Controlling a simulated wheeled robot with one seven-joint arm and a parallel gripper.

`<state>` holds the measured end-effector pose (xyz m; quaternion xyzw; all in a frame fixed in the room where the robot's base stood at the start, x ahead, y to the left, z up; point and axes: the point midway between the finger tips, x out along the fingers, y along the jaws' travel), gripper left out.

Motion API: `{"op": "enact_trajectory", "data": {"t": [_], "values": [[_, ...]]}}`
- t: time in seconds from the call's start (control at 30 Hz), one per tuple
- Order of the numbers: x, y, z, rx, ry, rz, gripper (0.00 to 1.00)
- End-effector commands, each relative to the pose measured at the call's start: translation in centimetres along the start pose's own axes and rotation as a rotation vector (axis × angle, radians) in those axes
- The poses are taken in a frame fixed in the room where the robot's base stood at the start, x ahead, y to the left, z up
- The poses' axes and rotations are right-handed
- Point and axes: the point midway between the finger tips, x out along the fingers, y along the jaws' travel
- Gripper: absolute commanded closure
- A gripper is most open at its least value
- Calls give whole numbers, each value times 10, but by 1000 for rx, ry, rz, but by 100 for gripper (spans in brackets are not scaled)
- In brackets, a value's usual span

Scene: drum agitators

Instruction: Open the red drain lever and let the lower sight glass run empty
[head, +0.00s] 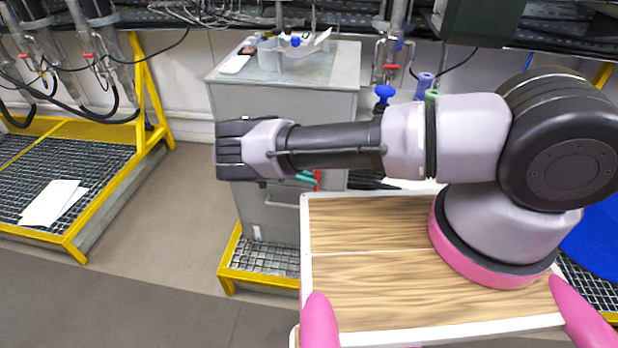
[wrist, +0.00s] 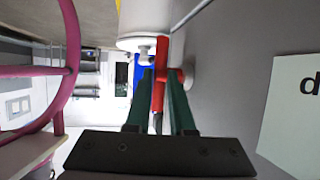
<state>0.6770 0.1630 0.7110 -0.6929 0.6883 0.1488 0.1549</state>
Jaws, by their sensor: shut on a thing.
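The red drain lever (wrist: 158,92) runs between the two green fingers of my gripper (wrist: 161,78) in the wrist view. My gripper is shut on it. The lever's hub joins a round fitting on a grey panel. In the head view a small strip of red lever (head: 317,180) shows beside my teal fingers (head: 305,178), in front of the grey cabinet; my wrist and forearm hide most of it. I cannot make out the lower sight glass or its liquid level in either view.
A pale label with a dark "d" (wrist: 295,115) is on the panel at right in the wrist view. The grey cabinet (head: 285,100) stands on a yellow-framed grating (head: 262,272). Another yellow-framed grating (head: 105,200) is at left. Open floor (head: 180,220) lies between.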

Motion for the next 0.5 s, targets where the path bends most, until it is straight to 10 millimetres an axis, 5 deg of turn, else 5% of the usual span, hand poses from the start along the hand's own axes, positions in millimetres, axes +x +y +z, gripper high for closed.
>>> {"op": "enact_trajectory", "data": {"t": [0.5], "values": [[3, 0, 1, -11, 59, 8, 100]]}}
